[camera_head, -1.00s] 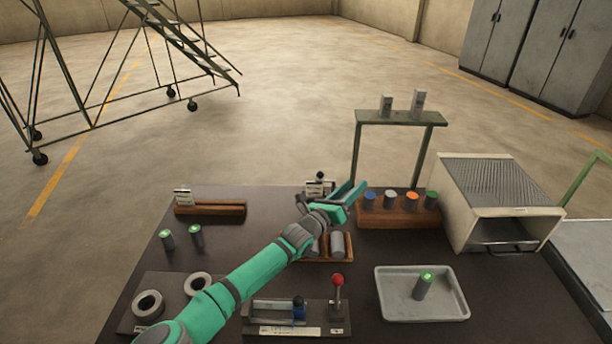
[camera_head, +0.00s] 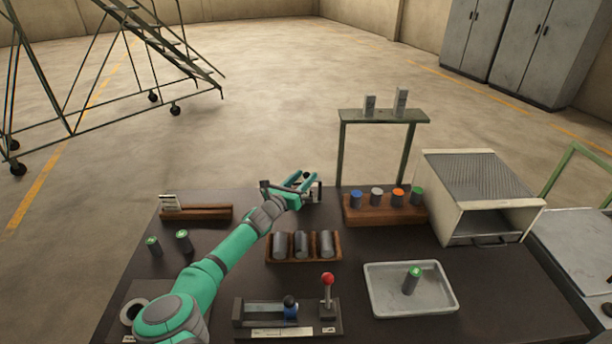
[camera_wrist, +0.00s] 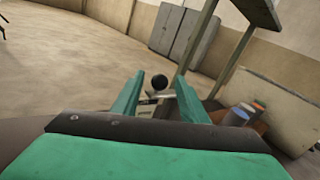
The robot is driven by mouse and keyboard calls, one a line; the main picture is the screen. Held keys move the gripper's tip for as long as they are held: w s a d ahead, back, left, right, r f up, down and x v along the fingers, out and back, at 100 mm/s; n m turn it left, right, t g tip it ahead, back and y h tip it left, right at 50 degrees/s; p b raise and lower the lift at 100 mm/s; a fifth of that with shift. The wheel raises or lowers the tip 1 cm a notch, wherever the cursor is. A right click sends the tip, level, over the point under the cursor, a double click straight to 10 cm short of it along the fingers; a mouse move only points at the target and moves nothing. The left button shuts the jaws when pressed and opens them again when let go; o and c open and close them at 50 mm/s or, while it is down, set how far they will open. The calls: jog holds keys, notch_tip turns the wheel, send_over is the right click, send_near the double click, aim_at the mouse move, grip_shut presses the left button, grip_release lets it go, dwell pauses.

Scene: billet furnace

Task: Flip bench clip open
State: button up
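The bench clip (camera_head: 317,191) stands at the back edge of the table, left of the rack of coloured-top cylinders. It is partly hidden behind my gripper (camera_head: 295,183) in the head view. In the wrist view its black ball knob (camera_wrist: 159,82) shows on a thin metal stem, between and just beyond my fingertips. My gripper (camera_wrist: 158,95) is open, with its two green fingers apart on either side of the knob's line. I cannot tell whether a finger touches the clip. Whether the clip is open or shut is also unclear.
A wooden rack (camera_head: 385,218) with several cylinders stands right of the clip, below a green stand (camera_head: 384,116). A wooden tray (camera_head: 303,260) of grey cylinders, a lever fixture (camera_head: 287,330) and a pale tray (camera_head: 375,309) lie nearer. A furnace box (camera_head: 480,195) is at right.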

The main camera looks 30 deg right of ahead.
jog(key=shift+x, duration=1.05)
grip_shut()
